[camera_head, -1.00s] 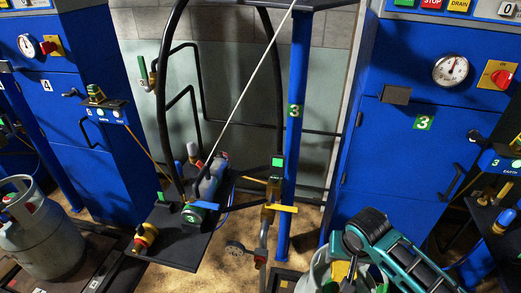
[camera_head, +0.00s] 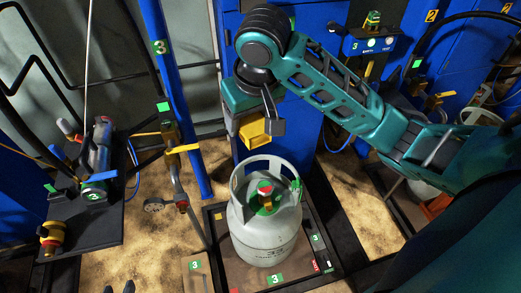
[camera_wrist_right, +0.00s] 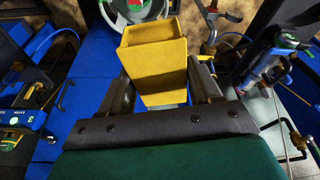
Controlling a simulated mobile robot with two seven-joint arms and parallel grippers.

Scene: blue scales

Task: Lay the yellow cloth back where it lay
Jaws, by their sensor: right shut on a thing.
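The yellow cloth (camera_head: 254,131) looks like a folded, boxy piece and hangs in my right gripper (camera_head: 259,118), in the air behind and above the grey gas cylinder (camera_head: 264,235). In the right wrist view the cloth (camera_wrist_right: 155,65) sits between the two dark fingers of the right gripper (camera_wrist_right: 163,82), which are shut on it. The cloth is clear of the cylinder's collar in the head view. My left gripper (camera_head: 119,288) shows only as two dark, separated tips at the bottom edge; nothing shows between them.
The cylinder stands on a dark-framed platform (camera_head: 325,270) marked 3. A blue post (camera_head: 178,100) and a valve on a hose (camera_head: 180,200) stand left of it. Blue cabinets (camera_head: 300,140) stand behind.

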